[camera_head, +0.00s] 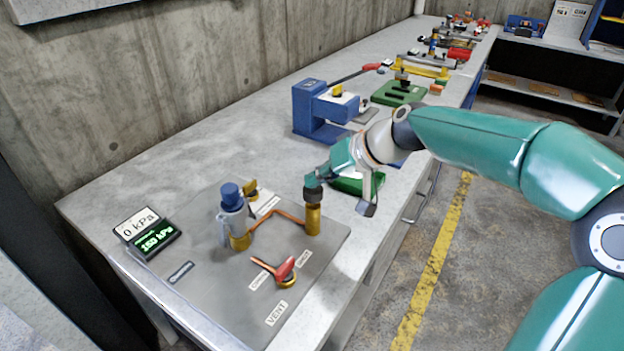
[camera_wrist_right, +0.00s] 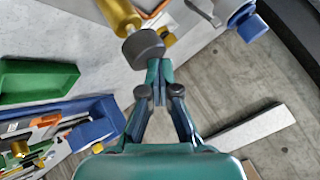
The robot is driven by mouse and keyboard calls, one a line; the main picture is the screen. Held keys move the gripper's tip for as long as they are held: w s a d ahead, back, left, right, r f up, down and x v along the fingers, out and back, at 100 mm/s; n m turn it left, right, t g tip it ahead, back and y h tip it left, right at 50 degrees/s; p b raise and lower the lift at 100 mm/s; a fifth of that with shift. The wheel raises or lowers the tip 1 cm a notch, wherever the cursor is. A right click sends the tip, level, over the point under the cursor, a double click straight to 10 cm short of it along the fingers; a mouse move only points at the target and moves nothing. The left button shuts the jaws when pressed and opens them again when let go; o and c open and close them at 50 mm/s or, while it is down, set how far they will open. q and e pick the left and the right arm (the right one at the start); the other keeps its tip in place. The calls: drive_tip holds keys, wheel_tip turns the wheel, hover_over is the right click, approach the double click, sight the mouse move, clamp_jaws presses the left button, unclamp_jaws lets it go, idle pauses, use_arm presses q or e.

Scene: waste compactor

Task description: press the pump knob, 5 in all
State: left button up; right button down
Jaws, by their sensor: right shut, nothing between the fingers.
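The pump is an upright brass cylinder (camera_head: 313,222) on a grey plate, topped by a dark round knob (camera_head: 313,196). The knob also shows in the right wrist view (camera_wrist_right: 143,47), with the brass body (camera_wrist_right: 118,14) beyond it. My right gripper (camera_head: 311,180) is shut and empty, its fingertips right at the knob's top. In the wrist view the closed green fingertips (camera_wrist_right: 154,72) overlap the knob's edge; I cannot tell whether they touch it. My left gripper is not in view.
The grey plate (camera_head: 190,290) also carries a blue-capped cylinder (camera_head: 231,196), a copper pipe (camera_head: 276,212), a red-handled valve (camera_head: 285,268) and a kPa display (camera_head: 152,240). A green tray (camera_head: 350,186) and a blue press (camera_head: 318,110) stand behind my gripper.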

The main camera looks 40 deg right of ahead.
sight(316, 189)
drive_tip(key=shift+f, duration=0.4)
drive_tip(key=shift+r, duration=0.1)
drive_tip(key=shift+r+p, duration=1.55)
drive_tip(key=shift+r, duration=0.8)
wheel_tip(316, 189, up, 5)
drive_tip(key=p, duration=0.3)
drive_tip(key=shift+p, duration=0.4)
drive_tip(key=shift+w+f, duration=0.1)
